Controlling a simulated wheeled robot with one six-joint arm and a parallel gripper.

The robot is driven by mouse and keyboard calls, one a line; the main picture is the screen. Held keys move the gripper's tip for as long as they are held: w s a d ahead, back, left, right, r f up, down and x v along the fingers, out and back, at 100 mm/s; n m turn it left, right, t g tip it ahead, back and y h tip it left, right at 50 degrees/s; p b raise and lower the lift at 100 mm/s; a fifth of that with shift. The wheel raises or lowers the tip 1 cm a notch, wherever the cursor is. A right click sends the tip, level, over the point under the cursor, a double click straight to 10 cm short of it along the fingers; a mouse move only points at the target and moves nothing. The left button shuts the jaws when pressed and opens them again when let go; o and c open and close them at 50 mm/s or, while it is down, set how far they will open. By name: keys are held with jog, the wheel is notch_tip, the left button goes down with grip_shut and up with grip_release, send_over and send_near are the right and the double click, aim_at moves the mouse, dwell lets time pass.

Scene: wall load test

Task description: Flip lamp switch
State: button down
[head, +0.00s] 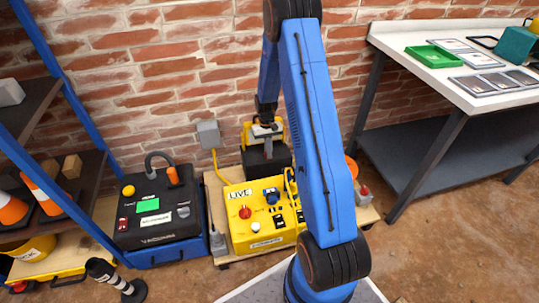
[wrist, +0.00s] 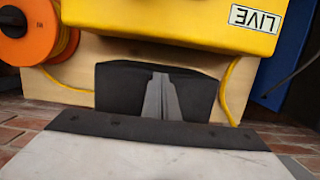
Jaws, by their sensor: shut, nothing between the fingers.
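A yellow control box (head: 242,237) with a LIVE label sits on a wooden board on the floor. Its top has a red knob (head: 245,212), a blue socket (head: 272,195) and small black switches (head: 278,220). I cannot tell which control is the lamp switch. My gripper (head: 267,150) is shut and empty, pointing down behind the box, near the wall. In the wrist view my shut gripper (wrist: 160,98) shows in front of the board, with the yellow box (wrist: 175,20) beyond, its label upside down. The box's controls are out of the wrist view, and my arm hides part of its right side.
A black case (head: 155,230) stands left of the board. A grey wall box (head: 208,134) feeds a yellow cable. An orange reel (wrist: 22,38) is at the wrist view's left. Shelves (head: 45,130) stand left; a workbench (head: 465,85) stands right. Floor is open at right.

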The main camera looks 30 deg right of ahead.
jog(key=s+r, duration=0.3)
jog(key=r, duration=1)
jog(key=shift+a+r, duration=0.15)
jog(key=shift+a, duration=0.3)
jog(key=s+a+r+n+t, duration=0.1)
jog(key=s+a+r, duration=0.35)
jog(key=r, duration=0.25)
jog(key=s+a+r+t, duration=0.1)
jog(key=s+a+r, duration=0.2)
jog(key=s+r, duration=0.35)
jog(key=s+a+r+n+t, duration=0.1)
jog(key=s+a+r, duration=0.2)
jog(key=r, duration=0.6)
jog(key=s+a+r+t, duration=0.2)
jog(key=s+a, duration=0.1)
jog(key=s, duration=0.7)
jog(key=s+a+r+n+t, duration=0.1)
jog(key=s+a+r+t, duration=0.1)
jog(key=s, duration=0.8)
jog(key=shift+a+r+h, duration=0.3)
jog(key=shift+a+r, duration=0.2)
jog(key=shift+r, duration=0.05)
